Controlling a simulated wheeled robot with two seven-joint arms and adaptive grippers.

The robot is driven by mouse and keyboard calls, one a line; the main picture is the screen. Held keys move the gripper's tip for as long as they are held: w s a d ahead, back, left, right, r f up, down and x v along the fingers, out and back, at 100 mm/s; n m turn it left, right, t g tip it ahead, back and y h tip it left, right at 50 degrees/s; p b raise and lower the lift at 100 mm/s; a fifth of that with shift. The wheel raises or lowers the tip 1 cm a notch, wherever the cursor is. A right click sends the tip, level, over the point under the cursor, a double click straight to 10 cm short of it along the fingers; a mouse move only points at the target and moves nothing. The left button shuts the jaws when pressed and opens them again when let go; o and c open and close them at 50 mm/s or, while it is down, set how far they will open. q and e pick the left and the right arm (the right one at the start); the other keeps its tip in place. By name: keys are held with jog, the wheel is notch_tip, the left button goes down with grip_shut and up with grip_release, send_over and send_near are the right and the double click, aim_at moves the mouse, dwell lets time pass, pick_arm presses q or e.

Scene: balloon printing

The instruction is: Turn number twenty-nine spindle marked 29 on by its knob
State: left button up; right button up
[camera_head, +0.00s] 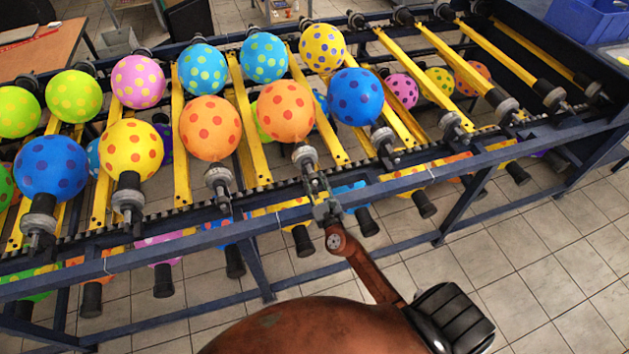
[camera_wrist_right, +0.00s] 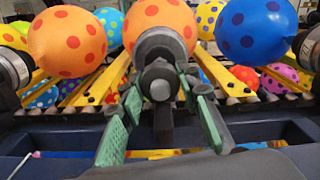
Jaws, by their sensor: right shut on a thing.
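The spindle held by my right gripper (camera_head: 322,200) has a dark and silver metal body (camera_head: 306,160) and carries an orange balloon with red dots (camera_head: 286,110). No number 29 is readable on it. In the right wrist view, the two green-padded fingers of my right gripper (camera_wrist_right: 163,88) reach up on either side of the dark round knob (camera_wrist_right: 158,80) and are shut on it. The spindle points at the wrist camera, with the orange balloon (camera_wrist_right: 160,22) behind it. My left gripper is not in view.
Neighbouring spindles carry a dotted orange balloon (camera_head: 210,128) on the left and a blue one (camera_head: 355,97) on the right. A blue frame rail (camera_head: 400,186) runs along the front. Empty spindles (camera_head: 455,128) stand further right. Tiled floor (camera_head: 520,250) lies open at lower right.

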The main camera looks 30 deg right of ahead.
jog(key=shift+c, duration=0.7)
jog(key=shift+m, duration=0.3)
jog(key=shift+c, duration=0.2)
jog(key=shift+o, duration=0.2)
jog(key=m+b, duration=0.1)
jog(key=m, duration=0.1)
jog(key=m+b, duration=0.2)
jog(key=shift+f+m, duration=0.2)
jog(key=shift+m, duration=0.1)
jog(key=m+b, duration=0.2)
jog(key=m, duration=0.1)
jog(key=shift+m, duration=0.3)
jog(key=m+b, duration=0.1)
jog(key=m, duration=0.1)
jog(key=shift+m, duration=0.4)
jog(key=shift+c, duration=0.2)
jog(key=m+b, duration=0.1)
jog(key=m, duration=0.2)
jog(key=shift+r, duration=0.1)
jog(key=shift+m, duration=1.5)
jog(key=shift+d+m, duration=0.1)
jog(key=shift+m, duration=0.2)
